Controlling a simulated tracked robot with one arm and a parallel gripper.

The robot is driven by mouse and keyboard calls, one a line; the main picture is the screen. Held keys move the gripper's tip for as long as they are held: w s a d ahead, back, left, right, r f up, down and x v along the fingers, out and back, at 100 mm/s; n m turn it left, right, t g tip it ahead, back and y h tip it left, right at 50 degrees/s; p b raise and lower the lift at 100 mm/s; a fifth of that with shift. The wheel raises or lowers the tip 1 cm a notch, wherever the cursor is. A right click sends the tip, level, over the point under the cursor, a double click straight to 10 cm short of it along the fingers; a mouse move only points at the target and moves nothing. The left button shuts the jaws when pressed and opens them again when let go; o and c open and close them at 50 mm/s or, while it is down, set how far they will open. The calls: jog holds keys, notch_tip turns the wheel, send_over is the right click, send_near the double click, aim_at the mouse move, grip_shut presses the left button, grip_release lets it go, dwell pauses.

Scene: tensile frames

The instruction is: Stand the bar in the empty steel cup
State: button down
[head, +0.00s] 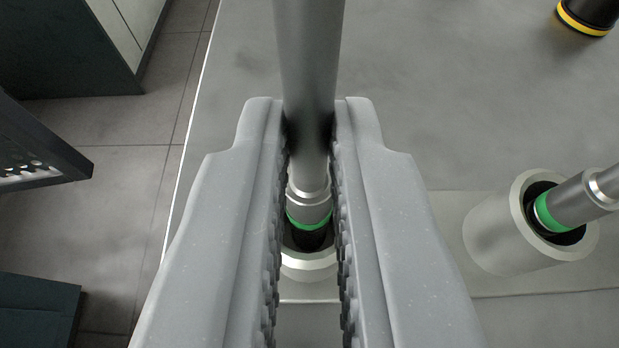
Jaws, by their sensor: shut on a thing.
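My gripper (309,135) is shut on a grey metal bar (308,60), with one ribbed jaw on each side of it. The bar runs from the top of the picture down between the jaws. Its lower end has a stepped collar, a green ring and a black tip. A steel cup (308,262) shows between the jaws, partly hidden by them. The bar's black tip lies over the cup's mouth; I cannot tell how deep it is inside.
A second steel cup (490,237) at the right holds another bar (575,202) with a green ring, leaning right. A black and yellow round object (585,15) stands at the top right. The table's left edge (190,140) is near, with tiled floor beyond.

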jog(key=c, duration=1.5)
grip_release()
jog(key=p+v, duration=0.1)
jog(key=v, duration=1.1)
